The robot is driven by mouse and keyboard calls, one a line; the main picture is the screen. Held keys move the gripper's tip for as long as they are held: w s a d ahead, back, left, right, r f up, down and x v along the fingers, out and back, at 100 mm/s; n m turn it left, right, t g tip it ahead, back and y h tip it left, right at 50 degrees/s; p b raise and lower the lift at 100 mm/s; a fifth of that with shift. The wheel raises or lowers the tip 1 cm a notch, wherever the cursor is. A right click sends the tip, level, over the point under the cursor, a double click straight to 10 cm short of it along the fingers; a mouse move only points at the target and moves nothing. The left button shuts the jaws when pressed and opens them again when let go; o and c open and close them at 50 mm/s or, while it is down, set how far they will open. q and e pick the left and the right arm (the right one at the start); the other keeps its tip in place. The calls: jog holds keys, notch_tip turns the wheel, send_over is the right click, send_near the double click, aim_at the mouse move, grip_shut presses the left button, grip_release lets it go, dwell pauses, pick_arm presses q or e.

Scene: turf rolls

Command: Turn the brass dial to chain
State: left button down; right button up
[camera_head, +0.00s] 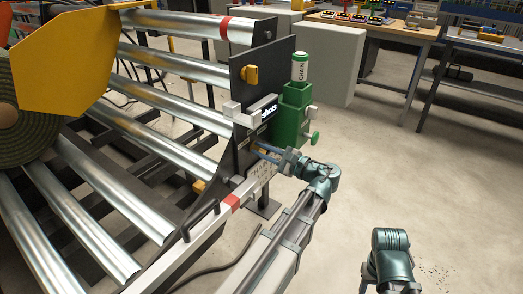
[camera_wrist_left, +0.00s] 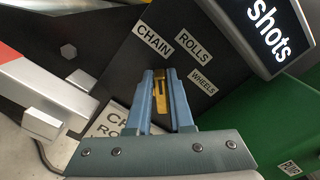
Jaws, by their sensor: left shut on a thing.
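The brass dial (camera_wrist_left: 161,98) sits on a dark panel (camera_wrist_left: 115,55) in the left wrist view. My left gripper (camera_wrist_left: 161,74) is shut on it, with one blue finger on each side. White labels CHAIN (camera_wrist_left: 153,38), ROLLS (camera_wrist_left: 191,46) and WHEELS (camera_wrist_left: 202,81) fan around its upper end. That end points up in the picture, roughly between CHAIN and ROLLS; the exact setting is hard to tell. In the head view my left gripper (camera_head: 262,150) reaches the panel's lower part, and the dial is hidden there. Part of my right arm shows at lower right, but its gripper does not.
A "shots" display (camera_wrist_left: 268,30) and a green box (camera_head: 290,115) holding a CHAIN-labelled canister (camera_head: 299,67) stand close beside the dial. Metal rollers (camera_head: 85,205) and a turf roll (camera_head: 22,135) lie left. The floor (camera_head: 370,165) to the right is mostly open.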

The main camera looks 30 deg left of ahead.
dwell(0.4)
pick_arm(q)
jog(key=c, duration=0.8)
grip_release()
jog(key=shift+d, duration=0.1)
jog(key=s+d, duration=0.1)
jog(key=d, duration=1.2)
jog(key=shift+d, duration=0.3)
jog(key=shift+f, duration=0.1)
